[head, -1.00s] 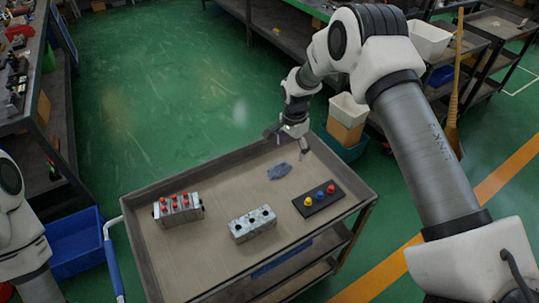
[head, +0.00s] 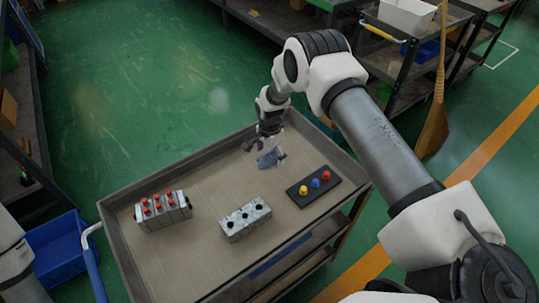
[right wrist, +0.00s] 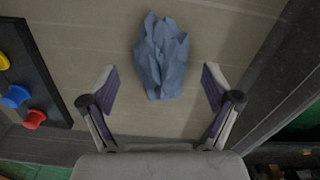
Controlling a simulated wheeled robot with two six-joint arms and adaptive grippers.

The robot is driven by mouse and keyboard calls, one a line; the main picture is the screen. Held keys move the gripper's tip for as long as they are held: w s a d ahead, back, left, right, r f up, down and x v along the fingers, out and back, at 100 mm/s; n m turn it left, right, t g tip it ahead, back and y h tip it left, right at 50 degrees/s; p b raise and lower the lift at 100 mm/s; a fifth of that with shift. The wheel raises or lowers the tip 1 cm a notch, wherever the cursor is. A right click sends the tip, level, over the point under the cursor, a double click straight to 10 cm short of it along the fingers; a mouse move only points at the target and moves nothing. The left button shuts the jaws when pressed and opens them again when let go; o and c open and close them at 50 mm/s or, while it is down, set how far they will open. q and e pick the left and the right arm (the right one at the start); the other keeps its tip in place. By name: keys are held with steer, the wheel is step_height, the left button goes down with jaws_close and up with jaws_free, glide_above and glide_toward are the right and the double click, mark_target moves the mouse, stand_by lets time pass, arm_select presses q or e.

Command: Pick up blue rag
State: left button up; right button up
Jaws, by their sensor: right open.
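The blue rag (right wrist: 161,56) lies crumpled on the cart's tray, and in the right wrist view it sits ahead of my fingertips, centred between them. In the head view the rag (head: 268,159) shows partly behind my right gripper (head: 264,150), which points down over it. My left gripper is out of view; only part of my left arm shows at the left edge of the head view.
On the cart tray (head: 178,260) stand a valve block with red knobs (head: 163,209), a grey block with holes (head: 245,220), and a dark board with coloured knobs (head: 314,186). The tray has a raised rim. A blue bin (head: 57,250) stands left of the cart.

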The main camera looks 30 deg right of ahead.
mark_target(270, 153)
steer(key=c, duration=1.2)
steer(key=shift+o, duration=0.2)
step_height(270, 153, up, 9)
steer(key=shift+r+b, duration=0.15)
steer(key=shift+b, duration=0.85)
steer(key=shift+r, duration=0.35)
